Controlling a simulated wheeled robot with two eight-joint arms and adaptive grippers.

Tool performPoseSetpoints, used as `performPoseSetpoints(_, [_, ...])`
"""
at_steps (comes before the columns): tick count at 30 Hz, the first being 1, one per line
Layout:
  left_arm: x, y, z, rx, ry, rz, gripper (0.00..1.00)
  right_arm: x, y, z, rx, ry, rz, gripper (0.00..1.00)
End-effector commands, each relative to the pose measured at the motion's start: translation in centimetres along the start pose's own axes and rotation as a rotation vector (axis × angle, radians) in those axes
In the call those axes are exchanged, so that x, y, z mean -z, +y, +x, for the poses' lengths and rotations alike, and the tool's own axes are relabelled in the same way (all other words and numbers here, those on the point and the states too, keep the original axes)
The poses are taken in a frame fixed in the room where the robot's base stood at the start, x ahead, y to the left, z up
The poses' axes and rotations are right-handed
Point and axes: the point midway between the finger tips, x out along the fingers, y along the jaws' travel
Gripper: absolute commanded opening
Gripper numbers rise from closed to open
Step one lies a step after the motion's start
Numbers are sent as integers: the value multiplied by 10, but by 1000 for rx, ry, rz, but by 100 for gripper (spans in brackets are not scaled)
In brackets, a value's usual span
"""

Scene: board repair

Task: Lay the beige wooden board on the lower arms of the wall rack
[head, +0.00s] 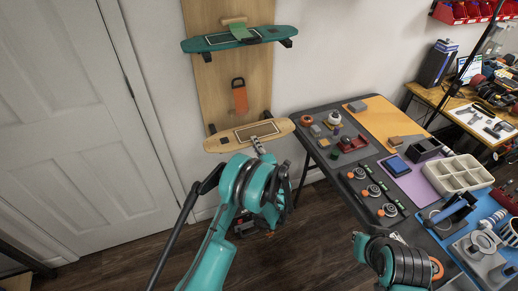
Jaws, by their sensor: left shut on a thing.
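The beige wooden board (224,142) is level, its deck facing up, at the lower end of the wall rack (214,92). My left gripper (258,147) is shut on the board's near edge, right of its middle. The rack's lower arms show as dark stubs behind the board, one at the left (212,128) and one at the right (268,115). The board covers their front ends, so I cannot tell whether it touches them. My right arm shows at the bottom right, but its gripper fingers are not visible.
A teal board (212,43) lies on the rack's upper arms. An orange-handled tool (239,96) hangs between the levels. The dark workbench (318,115) at the right carries wheels, trays and parts. A white door (70,120) is at the left.

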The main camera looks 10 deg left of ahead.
Motion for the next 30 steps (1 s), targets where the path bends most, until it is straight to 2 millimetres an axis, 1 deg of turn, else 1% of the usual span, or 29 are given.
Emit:
performPoseSetpoints(3, [1,-1,16,-1,2,1,0,0,0,0,0,0,0,0])
performPoseSetpoints(9, [0,-2,39,-1,1,1,0,0,0,0,0,0,0,0])
performPoseSetpoints(15, [0,-3,55,-1,1,1,0,0,0,0,0,0,0,0])
performPoseSetpoints(21, [0,-3,60,-1,0,1,0,0,0,0,0,0,0,0])
performPoseSetpoints(30, [0,-3,60,-1,0,1,0,0,0,0,0,0,0,0])
